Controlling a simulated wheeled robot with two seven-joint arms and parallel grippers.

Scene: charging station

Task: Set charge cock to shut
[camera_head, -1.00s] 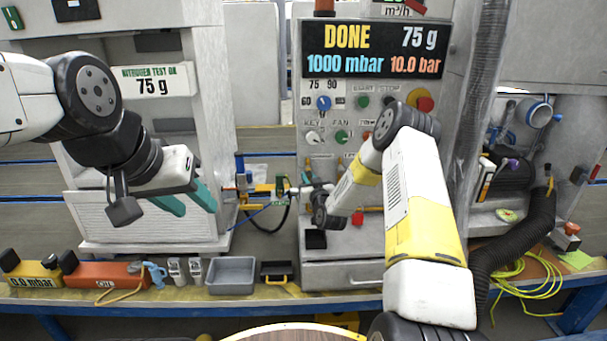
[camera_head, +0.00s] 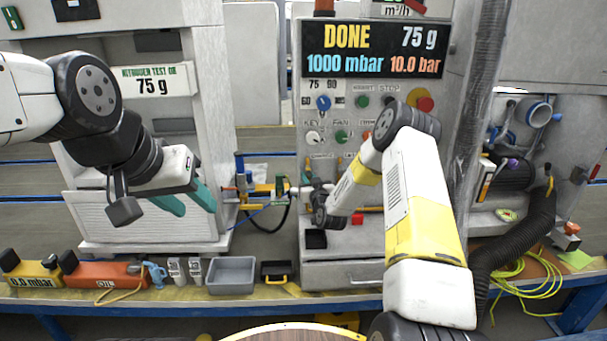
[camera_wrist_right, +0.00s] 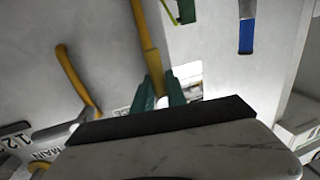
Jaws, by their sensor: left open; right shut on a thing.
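My right gripper (camera_wrist_right: 160,95) has its teal fingers shut on a yellow lever handle (camera_wrist_right: 147,45) in the right wrist view. The lever runs up and slightly left from the fingers. I take it to be the charge cock, but its label is not readable. In the head view, my right gripper (camera_head: 310,182) is at the lower part of the control panel, mostly hidden by its own wrist. My left gripper (camera_head: 188,202) is open and empty, in front of the left cabinet and away from the panel.
A second, bent yellow handle (camera_wrist_right: 78,78) stands near a "MAIN" label in the wrist view. A display (camera_head: 375,52) reads DONE, 75 g. Yellow fittings with a hose (camera_head: 264,188) lie left of the panel. A grey tray (camera_head: 231,275) sits on the bench.

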